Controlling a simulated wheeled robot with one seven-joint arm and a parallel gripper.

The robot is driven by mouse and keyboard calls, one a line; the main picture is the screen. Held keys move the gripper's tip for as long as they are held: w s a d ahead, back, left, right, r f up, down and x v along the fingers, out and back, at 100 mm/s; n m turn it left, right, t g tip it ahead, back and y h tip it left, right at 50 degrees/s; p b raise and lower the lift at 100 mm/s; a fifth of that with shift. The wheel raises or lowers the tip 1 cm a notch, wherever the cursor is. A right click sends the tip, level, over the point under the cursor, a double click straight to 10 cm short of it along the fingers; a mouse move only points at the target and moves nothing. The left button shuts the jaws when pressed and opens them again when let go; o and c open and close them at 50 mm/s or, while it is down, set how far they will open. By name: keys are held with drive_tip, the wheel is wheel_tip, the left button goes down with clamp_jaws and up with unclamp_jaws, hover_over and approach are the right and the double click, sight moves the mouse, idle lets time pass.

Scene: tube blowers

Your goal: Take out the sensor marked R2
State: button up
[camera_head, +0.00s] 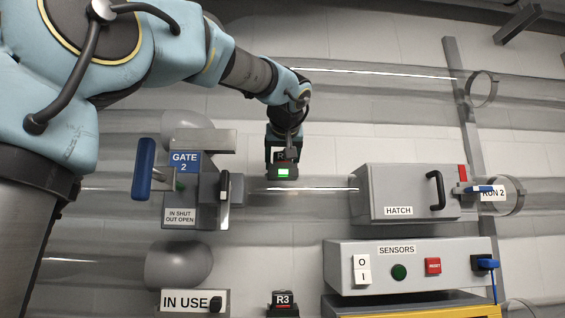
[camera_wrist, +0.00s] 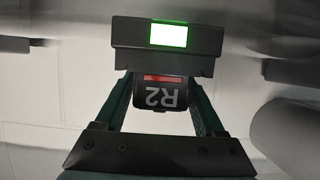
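The sensor marked R2 (camera_wrist: 162,93) is a small dark block with a red stripe, upside down in the wrist view. Behind it is a dark housing (camera_wrist: 120,35) with a lit green window. In the head view the housing (camera_head: 283,172) sits at the clear tube between the gate and the hatch, with R2 (camera_head: 281,156) partly covered. My gripper (camera_wrist: 161,80) reaches it with one finger on each side of the R2 block. The fingertips are at or very near its sides; I cannot tell whether they press on it.
A Gate 2 unit (camera_head: 208,190) with a blue handle (camera_head: 144,168) stands left. A hatch box (camera_head: 410,193) and a sensors panel (camera_head: 410,265) are right. R3 (camera_head: 283,300) and an IN USE sign (camera_head: 187,301) are below. Clear tubes run across.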

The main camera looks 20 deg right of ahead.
drive_tip(key=c, duration=1.1)
drive_tip(key=shift+o, duration=0.2)
drive_tip(key=shift+r, duration=0.1)
